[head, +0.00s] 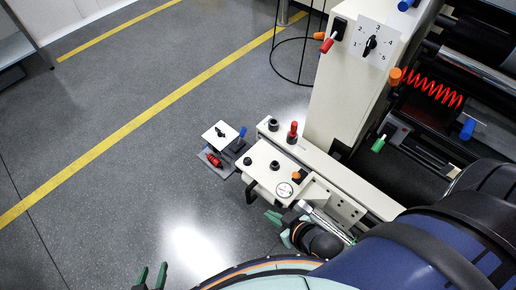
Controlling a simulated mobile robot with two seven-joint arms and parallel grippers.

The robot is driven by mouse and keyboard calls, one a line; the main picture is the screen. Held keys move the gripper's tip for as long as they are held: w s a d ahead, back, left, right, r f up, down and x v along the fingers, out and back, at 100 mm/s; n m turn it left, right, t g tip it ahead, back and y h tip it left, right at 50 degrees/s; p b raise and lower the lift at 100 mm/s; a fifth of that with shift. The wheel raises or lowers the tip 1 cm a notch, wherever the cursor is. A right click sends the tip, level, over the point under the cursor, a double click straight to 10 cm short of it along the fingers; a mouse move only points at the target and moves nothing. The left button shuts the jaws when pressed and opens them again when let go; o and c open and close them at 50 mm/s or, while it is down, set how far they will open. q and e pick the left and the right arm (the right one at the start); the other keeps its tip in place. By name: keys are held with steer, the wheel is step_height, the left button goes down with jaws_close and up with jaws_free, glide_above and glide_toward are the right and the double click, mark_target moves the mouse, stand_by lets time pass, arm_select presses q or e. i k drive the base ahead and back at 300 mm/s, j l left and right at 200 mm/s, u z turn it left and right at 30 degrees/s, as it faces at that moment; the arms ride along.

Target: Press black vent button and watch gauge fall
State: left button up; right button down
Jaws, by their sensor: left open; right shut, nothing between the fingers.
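The cream control panel (262,180) carries several black knobs or buttons, one at its left edge (247,161) and one near its middle (275,165). I cannot tell which is the vent button. A small round white gauge (284,189) sits at the panel's front corner; its reading is too small to make out. My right gripper (274,217) is shut and empty, just in front of the panel near the gauge; contact cannot be made out. My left gripper (151,277) is open and empty over the floor at the bottom, well away from the panel.
A red-topped knob (292,131) and another black knob (274,125) stand behind the panel. A grey tray (214,166) with red and blue items lies left of it. A numbered selector dial (370,45) is on the tall column. Open floor lies left.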

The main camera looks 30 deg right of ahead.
mark_target(247, 160)
steer(key=i+j+z, duration=0.6)
steer(key=z, duration=0.15)
steer(key=i+j+z, duration=0.25)
steer(key=j+z, duration=0.15)
